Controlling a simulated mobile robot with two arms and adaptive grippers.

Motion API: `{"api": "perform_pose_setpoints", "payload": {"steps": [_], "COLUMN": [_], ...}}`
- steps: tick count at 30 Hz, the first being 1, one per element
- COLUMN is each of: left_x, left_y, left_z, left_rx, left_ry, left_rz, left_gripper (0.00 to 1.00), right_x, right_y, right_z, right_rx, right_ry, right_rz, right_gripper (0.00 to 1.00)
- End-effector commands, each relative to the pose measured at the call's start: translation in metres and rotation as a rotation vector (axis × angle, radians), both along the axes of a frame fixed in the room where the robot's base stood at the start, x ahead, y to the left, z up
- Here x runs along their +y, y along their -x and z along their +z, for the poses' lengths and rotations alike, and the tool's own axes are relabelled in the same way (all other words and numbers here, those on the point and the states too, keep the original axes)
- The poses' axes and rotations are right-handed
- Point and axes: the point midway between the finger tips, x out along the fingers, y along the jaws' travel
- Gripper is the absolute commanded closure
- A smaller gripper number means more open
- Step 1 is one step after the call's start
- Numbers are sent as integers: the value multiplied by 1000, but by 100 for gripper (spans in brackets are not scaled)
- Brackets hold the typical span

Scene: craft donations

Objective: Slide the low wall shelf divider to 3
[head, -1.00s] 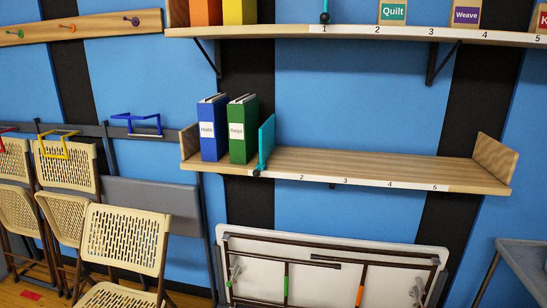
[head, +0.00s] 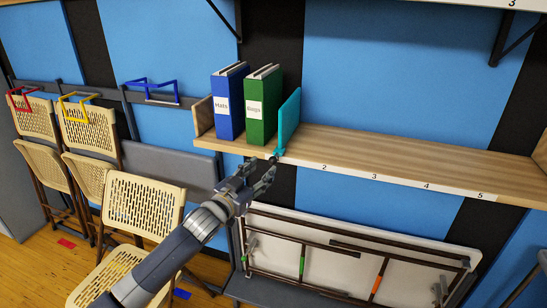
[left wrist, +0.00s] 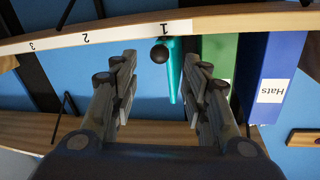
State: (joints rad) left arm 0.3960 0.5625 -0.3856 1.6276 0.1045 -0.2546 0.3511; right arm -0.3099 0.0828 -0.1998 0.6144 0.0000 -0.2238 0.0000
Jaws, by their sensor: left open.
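The teal divider (head: 289,120) stands upright on the low wall shelf (head: 400,155), just right of the green binder, at the left end of the number strip. In the left wrist view, which is upside down, the divider (left wrist: 174,72) and its dark round knob (left wrist: 159,54) show beside the label 1 (left wrist: 165,29). The label 3 (head: 374,176) is farther right along the shelf edge. My left gripper (head: 264,171) is open at the shelf's front edge. Its fingers (left wrist: 160,78) lie either side of the knob in the wrist view; I see no grip on it. My right gripper is out of view.
A blue binder (head: 228,104) and a green binder (head: 262,108) stand left of the divider. The shelf is empty to its right. A folded white table (head: 350,240) leans below. Folding chairs (head: 135,220) stand at the left.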

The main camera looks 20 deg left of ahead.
Motion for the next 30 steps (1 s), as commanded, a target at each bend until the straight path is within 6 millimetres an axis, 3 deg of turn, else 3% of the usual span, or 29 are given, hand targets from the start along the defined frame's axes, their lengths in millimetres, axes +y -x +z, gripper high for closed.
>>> {"api": "perform_pose_setpoints", "payload": {"steps": [5, 15, 30], "left_x": [-6, -15, -17], "left_y": [-26, -62, -71], "left_z": [2, 1, 0], "left_rx": [1, 0, 1], "left_ry": [0, 1, 0], "left_rz": [0, 0, 0], "left_gripper": [58, 58, 58], "right_x": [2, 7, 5], "right_y": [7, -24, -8], "right_z": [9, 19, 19], "right_rx": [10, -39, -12], "right_ry": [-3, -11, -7], "right_rz": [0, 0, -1], "right_gripper": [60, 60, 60]}}
